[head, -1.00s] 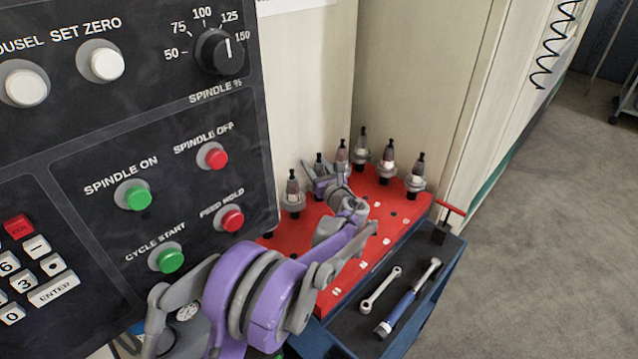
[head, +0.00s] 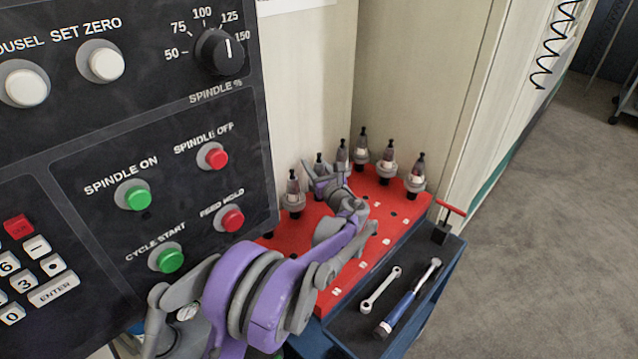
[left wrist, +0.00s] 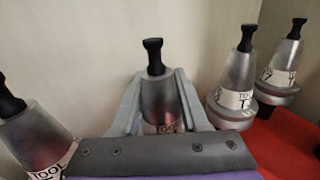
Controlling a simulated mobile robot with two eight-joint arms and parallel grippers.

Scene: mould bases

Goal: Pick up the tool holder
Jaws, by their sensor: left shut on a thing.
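Several grey tool holders with black tips stand upright in a red rack (head: 385,212). My left gripper (head: 322,172) reaches over the rack to the back row. In the left wrist view, my left gripper (left wrist: 155,105) is shut on a tool holder (left wrist: 154,88), with one finger on each side of its cone. The held tool holder (head: 319,160) is mostly hidden behind the gripper in the head view. Its lower end is hidden, so I cannot tell whether it is clear of its hole. My right gripper is not in view.
Close neighbours are a tool holder (head: 293,194) to the left and another (head: 341,152) to the right. A blue cart tray (head: 345,325) holds a wrench (head: 381,289) and a blue-handled tool (head: 408,300). The control panel (head: 120,120) stands at left, with the cream wall behind.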

